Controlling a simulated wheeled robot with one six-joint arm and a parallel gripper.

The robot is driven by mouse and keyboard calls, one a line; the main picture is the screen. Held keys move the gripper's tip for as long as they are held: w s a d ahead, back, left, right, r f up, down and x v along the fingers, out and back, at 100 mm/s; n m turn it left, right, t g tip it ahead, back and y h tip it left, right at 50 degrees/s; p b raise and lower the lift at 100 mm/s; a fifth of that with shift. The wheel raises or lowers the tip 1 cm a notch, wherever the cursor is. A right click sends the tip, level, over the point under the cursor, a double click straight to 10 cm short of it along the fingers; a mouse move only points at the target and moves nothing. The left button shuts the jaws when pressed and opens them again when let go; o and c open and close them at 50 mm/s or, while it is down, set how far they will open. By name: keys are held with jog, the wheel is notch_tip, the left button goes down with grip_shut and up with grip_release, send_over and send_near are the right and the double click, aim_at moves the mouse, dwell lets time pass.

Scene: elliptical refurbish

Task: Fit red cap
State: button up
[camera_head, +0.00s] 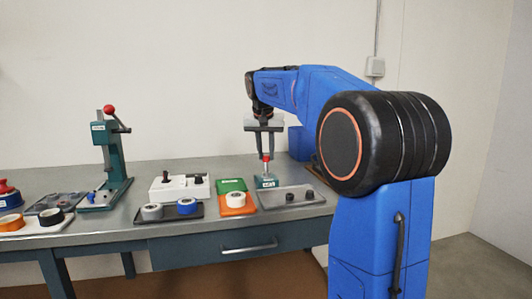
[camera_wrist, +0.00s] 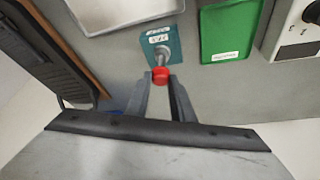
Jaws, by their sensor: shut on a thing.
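My gripper (camera_head: 265,156) is shut on a small red cap (camera_wrist: 161,74), which sits between the fingertips. In the head view the red cap (camera_head: 266,157) shows at the lower end of the fingers, just above a teal block (camera_head: 266,182). In the wrist view the teal block (camera_wrist: 158,40) has a white label, and a short grey metal post (camera_wrist: 162,54) stands on it close to the cap. I cannot tell whether the cap touches the post.
A grey tray (camera_head: 300,197) with dark knobs lies to the right of the block. A green tray (camera_head: 231,185) and an orange tray (camera_head: 237,210) lie to the left. A white box (camera_head: 180,188), rolls of tape and a teal press (camera_head: 113,165) stand further left.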

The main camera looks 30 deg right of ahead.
jog(key=shift+f, duration=0.55)
dwell(0.5)
jog(key=o, duration=1.1)
jog(key=shift+r, duration=0.1)
jog(key=v, duration=1.7)
jog(key=shift+a+r, duration=0.1)
